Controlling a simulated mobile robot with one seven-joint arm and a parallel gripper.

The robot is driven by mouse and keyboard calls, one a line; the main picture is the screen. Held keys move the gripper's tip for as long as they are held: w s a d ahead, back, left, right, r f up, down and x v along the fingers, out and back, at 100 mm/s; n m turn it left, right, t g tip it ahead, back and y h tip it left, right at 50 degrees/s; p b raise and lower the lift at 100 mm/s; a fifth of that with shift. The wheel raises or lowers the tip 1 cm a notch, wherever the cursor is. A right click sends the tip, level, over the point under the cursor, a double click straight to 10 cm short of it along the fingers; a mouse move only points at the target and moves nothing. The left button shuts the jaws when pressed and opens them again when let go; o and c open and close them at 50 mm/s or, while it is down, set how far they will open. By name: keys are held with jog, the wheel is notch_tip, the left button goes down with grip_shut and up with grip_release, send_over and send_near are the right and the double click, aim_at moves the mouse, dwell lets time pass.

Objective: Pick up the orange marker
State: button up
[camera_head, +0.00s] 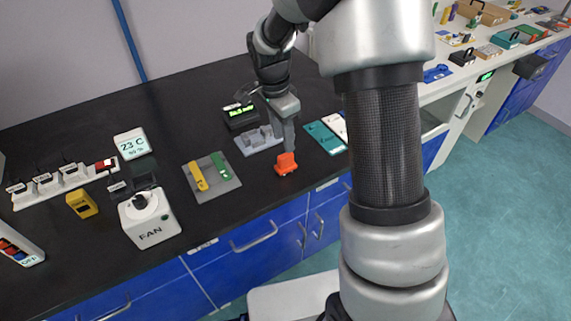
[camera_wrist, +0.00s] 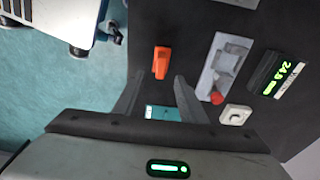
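The orange marker (camera_head: 287,164) is a small orange block with a narrower upper part. It stands on the black bench top near the front edge. In the wrist view the orange marker (camera_wrist: 161,61) shows just past the fingertips, roughly between them. My gripper (camera_head: 289,143) points down at the marker from above and slightly behind it. In the wrist view the two fingers of my gripper (camera_wrist: 159,77) are spread apart with nothing between them. I cannot tell whether a finger touches the marker.
A grey fixture (camera_head: 258,139) and a green-lit display (camera_head: 240,115) stand behind. A grey plate (camera_head: 225,185) with yellow and green pieces lies left. A teal block (camera_head: 325,137) lies right. The FAN box (camera_head: 150,220) is farther left. The bench's front edge is close to the marker.

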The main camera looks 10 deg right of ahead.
aim_at(286, 155)
jog(key=f, duration=0.8)
jog(key=shift+w+d+f+b, duration=0.15)
jog(key=shift+w+d+b, duration=0.1)
jog(key=shift+d+b, duration=0.15)
grip_shut()
